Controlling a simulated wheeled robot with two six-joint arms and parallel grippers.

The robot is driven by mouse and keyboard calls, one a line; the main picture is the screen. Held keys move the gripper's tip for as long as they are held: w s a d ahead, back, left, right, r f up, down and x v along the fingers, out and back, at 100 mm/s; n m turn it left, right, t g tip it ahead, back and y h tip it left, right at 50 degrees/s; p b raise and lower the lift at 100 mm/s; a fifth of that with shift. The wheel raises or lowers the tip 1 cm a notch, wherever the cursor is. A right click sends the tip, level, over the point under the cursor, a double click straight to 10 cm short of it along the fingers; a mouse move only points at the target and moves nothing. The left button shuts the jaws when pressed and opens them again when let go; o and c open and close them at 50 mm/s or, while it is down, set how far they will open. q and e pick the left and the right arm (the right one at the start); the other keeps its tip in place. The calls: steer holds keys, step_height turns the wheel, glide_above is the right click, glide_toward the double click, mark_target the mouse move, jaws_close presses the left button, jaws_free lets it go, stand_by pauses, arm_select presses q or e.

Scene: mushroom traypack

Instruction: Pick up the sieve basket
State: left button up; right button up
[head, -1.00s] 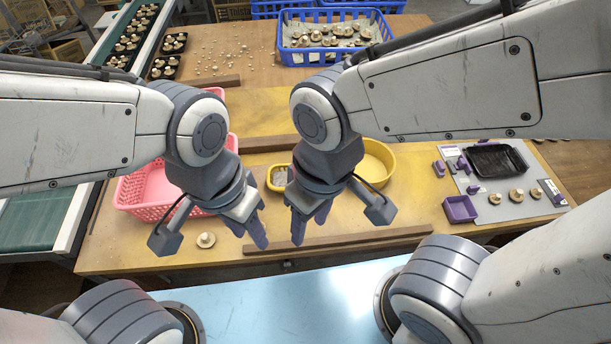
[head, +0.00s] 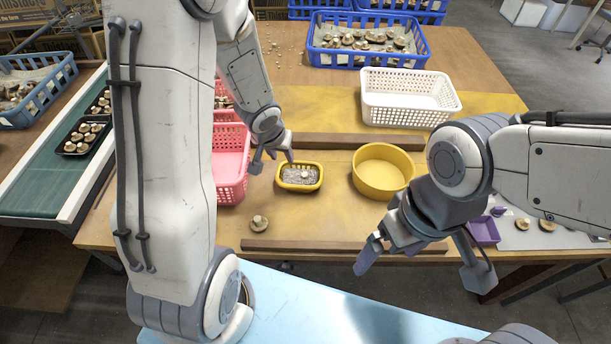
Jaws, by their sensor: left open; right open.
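The sieve basket, which I take to be the small yellow-rimmed tray with a grey mesh-like floor (head: 284,185), stands on the yellow worktop in the middle of the head view. A small pale piece, perhaps a mushroom, lies in it. My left gripper (head: 287,154) is open at the basket's far left rim, pointing down. I cannot tell whether its fingers touch the rim. My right gripper (head: 374,251) is open and empty above the table's front edge, apart from the basket.
A yellow round bowl (head: 383,178) stands right of the sieve basket, a pink basket (head: 232,180) left. Wooden strips (head: 340,142) lie behind and in front. A white basket (head: 410,115) and blue crate (head: 365,61) stand farther back. One mushroom (head: 259,223) lies front left.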

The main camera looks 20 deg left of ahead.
arm_select(q)
steer(key=n+h+b, duration=0.1)
steer(key=n+h, duration=0.1)
glide_toward(279, 177)
steer(key=shift+t, duration=0.3)
steer(key=f, duration=0.1)
steer(key=f+b, duration=0.1)
steer(key=f, duration=0.1)
steer(key=f+b, duration=0.1)
steer(key=shift+w+d+f, duration=0.3)
steer(key=shift+d, duration=0.05)
steer(key=shift+w+b+x, duration=0.15)
steer(key=shift+b+x, duration=0.05)
steer(key=shift+x, duration=1.3)
steer(key=shift+w+b+x, duration=0.15)
steer(key=shift+x, duration=1.35)
steer(key=shift+a+r, duration=0.1)
steer(key=shift+c, duration=0.3)
jaws_close()
